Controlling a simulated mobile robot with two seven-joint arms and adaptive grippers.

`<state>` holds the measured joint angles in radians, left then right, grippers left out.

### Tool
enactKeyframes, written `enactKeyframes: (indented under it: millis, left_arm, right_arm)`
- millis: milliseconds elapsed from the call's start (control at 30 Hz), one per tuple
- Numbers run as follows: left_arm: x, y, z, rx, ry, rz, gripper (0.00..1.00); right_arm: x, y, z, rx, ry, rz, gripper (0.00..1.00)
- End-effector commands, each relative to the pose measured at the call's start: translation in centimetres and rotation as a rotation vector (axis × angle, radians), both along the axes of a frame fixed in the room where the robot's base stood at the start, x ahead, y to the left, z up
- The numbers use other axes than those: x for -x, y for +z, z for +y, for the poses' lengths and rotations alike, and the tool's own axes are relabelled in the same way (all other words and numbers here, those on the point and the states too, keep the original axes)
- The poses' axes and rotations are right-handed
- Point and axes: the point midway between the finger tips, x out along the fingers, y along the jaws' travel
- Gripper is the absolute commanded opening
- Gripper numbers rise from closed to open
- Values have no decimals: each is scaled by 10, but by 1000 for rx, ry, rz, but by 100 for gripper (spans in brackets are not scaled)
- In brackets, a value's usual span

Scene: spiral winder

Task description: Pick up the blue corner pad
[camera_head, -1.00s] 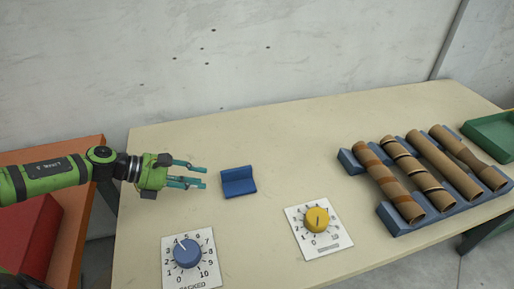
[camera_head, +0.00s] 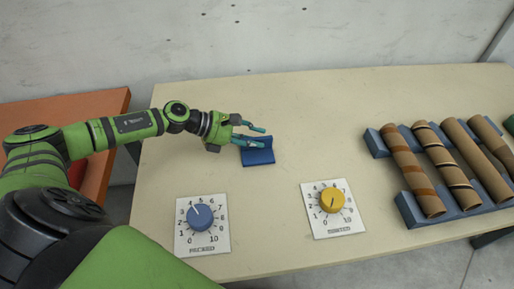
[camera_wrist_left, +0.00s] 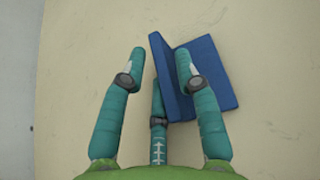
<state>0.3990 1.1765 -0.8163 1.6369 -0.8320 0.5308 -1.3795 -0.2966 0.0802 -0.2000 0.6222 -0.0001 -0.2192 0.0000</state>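The blue corner pad (camera_head: 259,155) is an L-shaped piece lying on the table, left of centre in the head view. My left gripper (camera_head: 256,136) is at the pad, its teal fingers over its upper left part. In the left wrist view the pad (camera_wrist_left: 213,75) shows its upright wall and flat base. There the left gripper (camera_wrist_left: 160,68) has its fingers spread, with the pad's wall between them. I cannot tell whether a finger touches the pad. My right gripper is not in view.
A blue dial (camera_head: 200,217) marked "packed" and a yellow dial (camera_head: 332,200) lie on cards nearer the front of the table (camera_head: 290,105). Several brown tubes (camera_head: 410,168) rest on a blue rack (camera_head: 408,207) at right. The table behind the pad is clear.

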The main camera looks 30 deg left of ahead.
Motion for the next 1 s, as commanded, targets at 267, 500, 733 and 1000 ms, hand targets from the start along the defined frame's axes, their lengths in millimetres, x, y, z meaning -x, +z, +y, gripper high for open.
enactKeyframes:
  millis: [267, 500, 733, 1000]
  left_arm:
    - [-18, -14, -24, 1, -1, -2, 32]
    - [-18, -16, -25, 0, -1, 0, 32]
    - [-18, -16, -25, 0, -1, 0, 0]
    - [-18, -14, -24, 0, -2, -2, 0]
  right_arm:
    - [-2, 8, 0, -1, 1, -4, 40]
    - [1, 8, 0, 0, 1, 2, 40]
    - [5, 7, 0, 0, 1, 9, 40]
    - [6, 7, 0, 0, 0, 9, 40]
